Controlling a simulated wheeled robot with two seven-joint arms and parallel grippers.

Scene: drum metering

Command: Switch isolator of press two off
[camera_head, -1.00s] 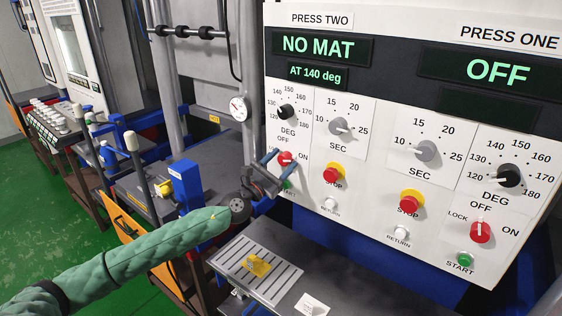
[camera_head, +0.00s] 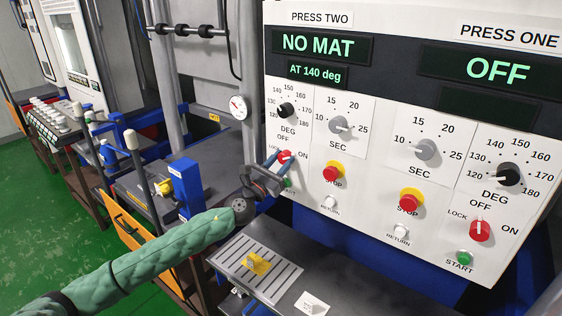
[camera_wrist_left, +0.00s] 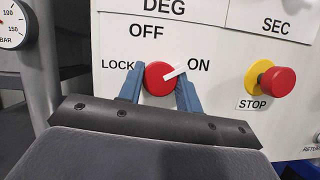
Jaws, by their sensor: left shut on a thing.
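The red isolator knob of press two (camera_head: 285,157) is on the left side of the white control panel (camera_head: 385,195). In the left wrist view the red knob (camera_wrist_left: 160,78) has its white pointer turned to the right, toward ON. OFF is above it and LOCK to its left. My left gripper (camera_head: 277,158) is shut on the knob, and its blue fingers (camera_wrist_left: 159,92) stand on either side of it. The PRESS TWO display (camera_head: 320,47) reads NO MAT. My right gripper is not in view.
The yellow-ringed red STOP button (camera_head: 333,173) sits right of the knob, with the green START button (camera_head: 288,184) just below it. Press one's isolator (camera_head: 480,229) is far right. A dark table (camera_head: 330,270) stands below the panel.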

